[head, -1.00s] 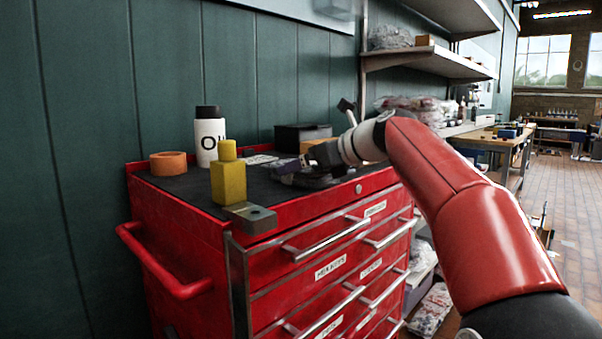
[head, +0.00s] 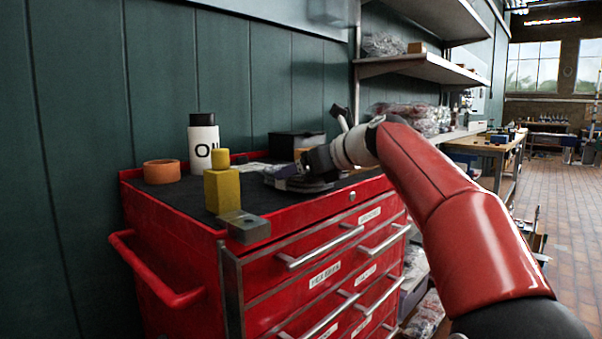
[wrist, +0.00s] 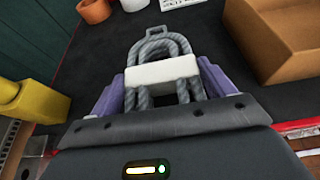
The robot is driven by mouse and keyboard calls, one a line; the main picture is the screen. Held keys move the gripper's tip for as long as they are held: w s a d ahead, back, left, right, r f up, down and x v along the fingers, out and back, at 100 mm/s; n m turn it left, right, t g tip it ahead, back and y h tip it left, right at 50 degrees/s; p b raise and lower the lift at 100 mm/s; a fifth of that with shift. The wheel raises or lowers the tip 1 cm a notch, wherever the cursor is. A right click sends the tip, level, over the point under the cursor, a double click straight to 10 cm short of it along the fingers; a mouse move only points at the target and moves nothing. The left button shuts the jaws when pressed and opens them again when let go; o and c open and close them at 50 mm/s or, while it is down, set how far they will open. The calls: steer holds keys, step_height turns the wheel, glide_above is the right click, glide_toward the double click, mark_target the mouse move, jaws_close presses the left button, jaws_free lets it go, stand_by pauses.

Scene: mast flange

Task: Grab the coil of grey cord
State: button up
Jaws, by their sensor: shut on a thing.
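The coil of grey cord (wrist: 160,95) shows in the wrist view as looped grey strands bound by a white band (wrist: 162,71). My gripper (wrist: 160,92) has its purple fingers on both sides of the coil and is shut on it. In the head view my gripper (head: 290,180) is low over the black top of the red tool chest, toward its right part. The coil is mostly hidden there by the gripper and dark shapes around it. I cannot tell whether the coil still touches the top.
A dark box (head: 292,143) is behind my gripper. An open brown box (wrist: 285,40) is close on the right.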

step_height(320, 180, up, 9)
steer(key=shift+w+f+p, duration=0.1)
steer(key=shift+f+p, duration=0.1)
steer(key=shift+p, duration=0.25)
steer(key=shift+r, duration=0.35)
steer(key=shift+s+d, duration=0.1)
steer(key=shift+s, duration=0.1)
